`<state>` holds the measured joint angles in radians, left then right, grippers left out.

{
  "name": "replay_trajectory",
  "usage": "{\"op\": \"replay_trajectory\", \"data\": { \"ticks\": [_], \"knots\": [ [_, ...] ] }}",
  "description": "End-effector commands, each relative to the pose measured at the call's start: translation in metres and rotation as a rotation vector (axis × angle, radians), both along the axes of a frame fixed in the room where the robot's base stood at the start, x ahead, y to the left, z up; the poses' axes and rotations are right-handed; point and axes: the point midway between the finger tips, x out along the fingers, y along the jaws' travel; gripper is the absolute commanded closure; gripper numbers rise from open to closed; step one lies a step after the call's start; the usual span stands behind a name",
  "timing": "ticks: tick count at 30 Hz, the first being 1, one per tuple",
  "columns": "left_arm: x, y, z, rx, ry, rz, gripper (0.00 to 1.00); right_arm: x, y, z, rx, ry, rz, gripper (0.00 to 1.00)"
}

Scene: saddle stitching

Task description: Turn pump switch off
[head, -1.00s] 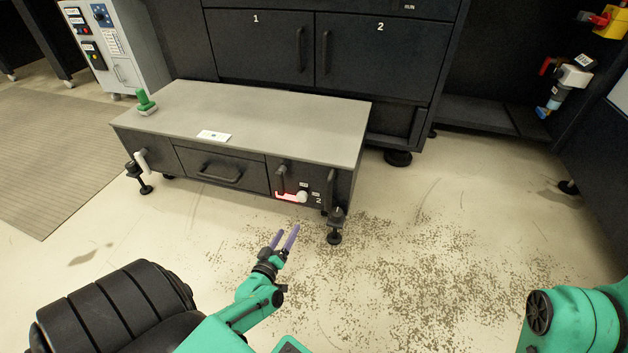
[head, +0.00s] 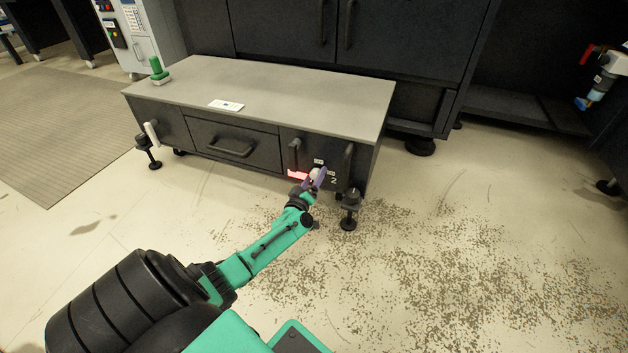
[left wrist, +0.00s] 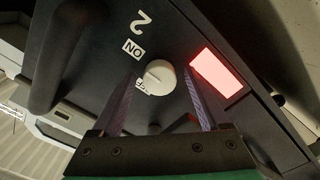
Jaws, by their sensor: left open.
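The pump switch is a white round knob (left wrist: 160,76) on the dark front of a low cabinet (head: 262,88). It also shows small in the head view (head: 315,174). An ON label (left wrist: 133,49) sits beside it, and a second label is partly hidden by the knob. A red indicator (left wrist: 215,72) glows beside the knob. My left gripper (left wrist: 162,82) is open, its two purple fingers on either side of the knob; I cannot tell whether they touch it. In the head view, my left gripper (head: 314,181) reaches the cabinet's right front. My right gripper is out of view.
Door handles (head: 294,155) and a drawer handle (head: 231,147) stick out from the cabinet front. A black levelling foot (head: 349,209) stands close to the right of my left gripper. The floor in front is clear.

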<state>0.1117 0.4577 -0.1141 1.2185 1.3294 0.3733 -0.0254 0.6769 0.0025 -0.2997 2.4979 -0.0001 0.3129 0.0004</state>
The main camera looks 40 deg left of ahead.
Motion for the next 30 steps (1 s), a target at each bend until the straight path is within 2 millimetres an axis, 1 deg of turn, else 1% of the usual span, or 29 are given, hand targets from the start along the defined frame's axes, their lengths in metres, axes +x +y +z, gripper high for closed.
{"op": "replay_trajectory", "data": {
  "ticks": [4,5,6,8,9,10,11,17,23,30],
  "knots": [
    [-0.0003,0.0000,0.0006,0.001,0.000,0.000,0.22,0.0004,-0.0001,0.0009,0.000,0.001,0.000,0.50],
    [-0.0003,0.0000,0.0006,0.001,0.000,0.000,0.26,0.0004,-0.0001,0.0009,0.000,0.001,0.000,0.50],
    [-0.0004,0.0000,0.0006,0.001,0.000,0.000,0.41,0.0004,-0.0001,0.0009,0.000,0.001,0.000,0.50],
    [-0.0004,0.0000,0.0006,0.001,0.000,0.000,0.64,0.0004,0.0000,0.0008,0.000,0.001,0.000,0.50],
    [-0.0005,-0.0001,0.0005,0.001,0.000,0.000,0.79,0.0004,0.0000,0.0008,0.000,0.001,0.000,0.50],
    [-0.0005,-0.0001,0.0005,0.001,0.000,0.000,0.91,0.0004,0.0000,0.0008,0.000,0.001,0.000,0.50],
    [-0.0005,0.0000,0.0004,0.001,0.000,0.000,1.00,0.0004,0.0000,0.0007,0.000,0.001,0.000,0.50],
    [-0.0007,-0.0002,0.0002,-0.006,-0.002,0.000,1.00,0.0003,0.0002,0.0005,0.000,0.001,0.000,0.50],
    [-0.0009,0.0001,-0.0001,-0.051,-0.018,0.001,1.00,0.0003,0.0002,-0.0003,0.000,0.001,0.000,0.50],
    [-0.0011,-0.0002,-0.0013,-0.190,-0.065,0.001,1.00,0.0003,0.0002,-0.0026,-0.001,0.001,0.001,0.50]
  ]
}}
